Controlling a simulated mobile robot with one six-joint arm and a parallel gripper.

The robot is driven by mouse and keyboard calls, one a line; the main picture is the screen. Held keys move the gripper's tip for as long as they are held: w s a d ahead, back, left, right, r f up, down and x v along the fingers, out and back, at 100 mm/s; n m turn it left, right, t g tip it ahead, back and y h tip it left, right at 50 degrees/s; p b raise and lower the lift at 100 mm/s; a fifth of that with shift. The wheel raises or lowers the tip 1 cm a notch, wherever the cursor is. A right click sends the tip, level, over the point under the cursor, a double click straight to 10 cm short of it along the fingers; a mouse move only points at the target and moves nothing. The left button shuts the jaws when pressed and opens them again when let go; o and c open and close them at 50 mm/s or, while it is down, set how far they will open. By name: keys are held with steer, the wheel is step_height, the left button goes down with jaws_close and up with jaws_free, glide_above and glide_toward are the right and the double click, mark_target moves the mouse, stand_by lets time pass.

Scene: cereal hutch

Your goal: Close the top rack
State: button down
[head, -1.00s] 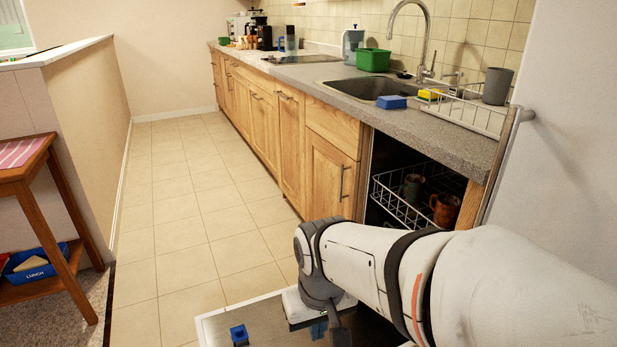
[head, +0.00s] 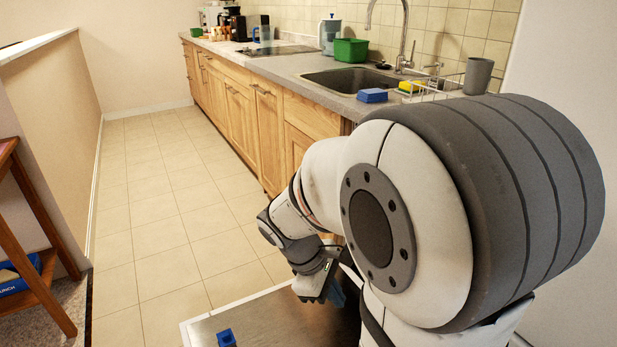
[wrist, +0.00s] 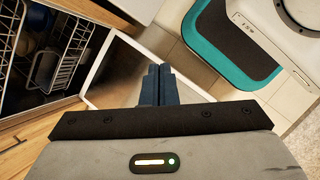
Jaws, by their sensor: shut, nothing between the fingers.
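The dishwasher stands open under the counter, its door (head: 270,322) lowered flat. My arm hides the dishwasher opening in the head view. In the wrist view, white wire racking shows inside the dark opening: one part at the far left edge (wrist: 12,22) and another nearer the door (wrist: 73,50). I cannot tell for certain which is the top rack or how far it is out. My gripper (head: 337,292) is shut and empty above the door. Its dark blue fingers (wrist: 158,76) are together in the wrist view, apart from the racking.
A small blue object (head: 226,338) lies on the lowered door.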

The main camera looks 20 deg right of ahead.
steer(key=w+d+f+n+t+h+p, duration=0.15)
steer(key=w+d+n+h, duration=0.25)
steer(key=w+d+n, duration=0.45)
steer(key=w+d+f+n+t+h, duration=0.1)
steer(key=w+d+f+n+h, duration=0.3)
steer(key=n, duration=0.7)
steer(key=w+d+f+n+t+h+p, duration=0.1)
steer(key=w+d+n+t+h, duration=0.1)
steer(key=w+d+n+h, duration=0.5)
steer(key=d+n+y+b, duration=0.1)
steer(key=d+n+b, duration=0.1)
steer(key=d, duration=1.2)
steer(key=shift+w+d+y+b, duration=0.25)
steer(key=shift+y+b, duration=0.15)
steer(key=shift+b, duration=0.3)
steer(key=shift+g, duration=0.25)
